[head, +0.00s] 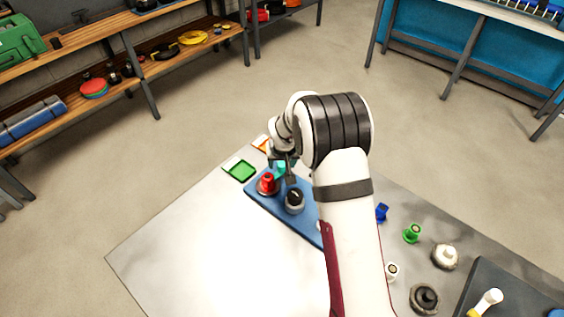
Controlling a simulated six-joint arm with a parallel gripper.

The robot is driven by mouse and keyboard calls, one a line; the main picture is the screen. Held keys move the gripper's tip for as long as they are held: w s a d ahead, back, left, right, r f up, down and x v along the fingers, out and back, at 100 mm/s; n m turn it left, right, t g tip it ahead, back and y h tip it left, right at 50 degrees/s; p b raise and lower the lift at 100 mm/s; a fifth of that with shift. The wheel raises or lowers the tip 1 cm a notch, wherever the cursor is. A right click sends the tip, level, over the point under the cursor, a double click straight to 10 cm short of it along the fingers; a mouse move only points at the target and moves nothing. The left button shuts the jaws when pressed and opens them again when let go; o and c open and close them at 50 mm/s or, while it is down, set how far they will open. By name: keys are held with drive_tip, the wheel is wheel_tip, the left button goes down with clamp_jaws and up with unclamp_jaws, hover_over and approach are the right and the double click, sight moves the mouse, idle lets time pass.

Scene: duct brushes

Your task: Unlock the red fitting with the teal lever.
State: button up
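The red fitting (267,184) stands upright on a blue board (257,200) near the table's far left side. A small teal part, which looks like the teal lever (280,167), shows just behind and to the right of the red fitting. My gripper (288,174) is over the board at the teal part, between the red fitting and my arm. Its fingertips are small and partly hidden, so I cannot tell whether it is open or shut, or whether it touches the teal part.
A black-topped fitting (294,199) stands on the board close to my gripper. A green tray (241,171) and an orange one (261,143) lie beyond. Blue (382,212), green (412,233) and white (445,256) parts stand right of my arm. The table's left front is clear.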

clamp_jaws()
drive_tip(key=shift+n, duration=0.3)
drive_tip(key=n+y, duration=0.1)
drive_tip(key=n, duration=0.2)
drive_tip(key=shift+d+n+y, duration=0.15)
drive_tip(key=shift+n+y, duration=0.15)
drive_tip(key=shift+y, duration=0.1)
drive_tip(key=n+g+y, duration=0.1)
drive_tip(key=n, duration=0.3)
drive_tip(key=shift+w+d+n, duration=0.1)
drive_tip(key=shift+n, duration=0.2)
drive_tip(key=n+g+y, duration=0.1)
drive_tip(key=n, duration=0.3)
drive_tip(key=shift+n+g, duration=0.3)
drive_tip(key=shift+g, duration=0.1)
drive_tip(key=shift+w+d+n+g+y, duration=0.1)
drive_tip(key=shift+n+g+y, duration=0.2)
drive_tip(key=shift+n, duration=0.6)
drive_tip(key=shift+w+n+g+y, duration=0.1)
drive_tip(key=shift+n+g, duration=0.3)
drive_tip(key=shift+n, duration=0.5)
